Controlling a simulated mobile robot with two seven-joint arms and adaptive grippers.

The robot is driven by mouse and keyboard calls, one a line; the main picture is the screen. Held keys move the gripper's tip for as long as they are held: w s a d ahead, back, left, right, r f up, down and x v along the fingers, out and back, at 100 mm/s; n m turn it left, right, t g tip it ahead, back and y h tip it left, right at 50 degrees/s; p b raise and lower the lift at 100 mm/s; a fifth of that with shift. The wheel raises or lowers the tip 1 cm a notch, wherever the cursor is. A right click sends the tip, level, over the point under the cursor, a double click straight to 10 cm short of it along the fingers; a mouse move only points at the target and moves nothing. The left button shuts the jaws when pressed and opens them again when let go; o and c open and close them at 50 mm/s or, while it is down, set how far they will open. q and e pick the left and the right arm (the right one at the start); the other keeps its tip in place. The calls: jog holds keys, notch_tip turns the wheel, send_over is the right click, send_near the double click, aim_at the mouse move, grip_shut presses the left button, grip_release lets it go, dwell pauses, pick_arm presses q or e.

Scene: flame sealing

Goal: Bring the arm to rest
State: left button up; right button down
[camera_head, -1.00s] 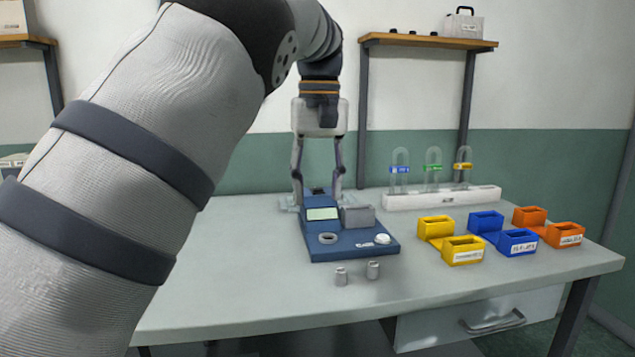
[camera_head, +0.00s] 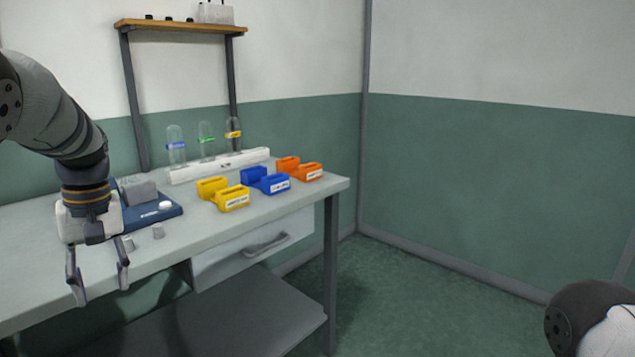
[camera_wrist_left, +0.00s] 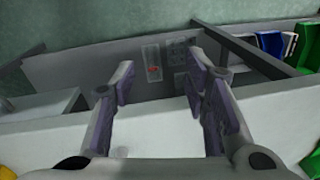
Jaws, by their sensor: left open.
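My left gripper (camera_head: 100,292) hangs fingers down at the left, in front of the bench's front edge. Its two fingers are spread and nothing is between them. In the left wrist view the same gripper (camera_wrist_left: 160,95) shows its fingers apart and empty. The blue sealing device (camera_head: 158,215) sits on the bench (camera_head: 225,240) behind the gripper, partly hidden by it and the wrist. My right gripper is out of view.
A white rack (camera_head: 220,165) holds three clear tubes with blue, green and yellow bands. Yellow (camera_head: 233,203), blue (camera_head: 277,187) and orange (camera_head: 309,175) bins stand on the bench's right. A shelf (camera_head: 180,27) is above. Floor right of the bench is clear.

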pick_arm(q)
jog(key=s+f+m+g, duration=0.1)
jog(key=s+f, duration=0.2)
jog(key=f, duration=0.5)
jog(key=s+f+m, duration=0.1)
jog(key=s+f, duration=0.1)
jog(key=f, duration=0.6)
jog(key=s+d+f+m, duration=0.2)
jog(key=s+d+f, duration=0.2)
jog(key=s+f, duration=0.8)
jog(key=s+d+f+m, duration=0.1)
jog(key=s+d, duration=0.2)
jog(key=s, duration=0.4)
jog(key=s+d+f+m, duration=0.1)
jog(key=s+d+m, duration=0.1)
jog(key=s+d, duration=0.2)
jog(key=s+d+m+h, duration=0.1)
jog(key=s+d, duration=0.3)
jog(key=s, duration=0.6)
jog(key=shift+s+d+f+m, duration=0.15)
jog(key=shift+d+f+m, duration=0.15)
jog(key=shift+f, duration=0.1)
